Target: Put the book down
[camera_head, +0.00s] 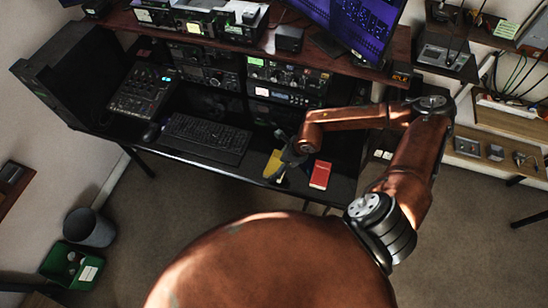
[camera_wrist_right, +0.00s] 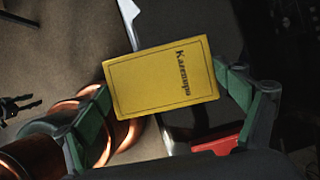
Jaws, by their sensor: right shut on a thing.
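The yellow book (camera_wrist_right: 162,78) has a dark title on its cover. In the right wrist view it sits between the two green-padded fingers of my right gripper (camera_wrist_right: 168,95), which is shut on it. In the head view the book (camera_head: 273,163) shows at the front edge of the black desk (camera_head: 200,150), partly hidden by my right gripper (camera_head: 286,160). I cannot tell whether the book touches the desk. My left gripper is not in view.
A red box-like object (camera_head: 320,174) lies on the desk just right of the book; it also shows in the right wrist view (camera_wrist_right: 217,145). A black keyboard (camera_head: 206,138) is to the left. Radios (camera_head: 288,75) stand behind. A bin (camera_head: 90,227) is on the floor.

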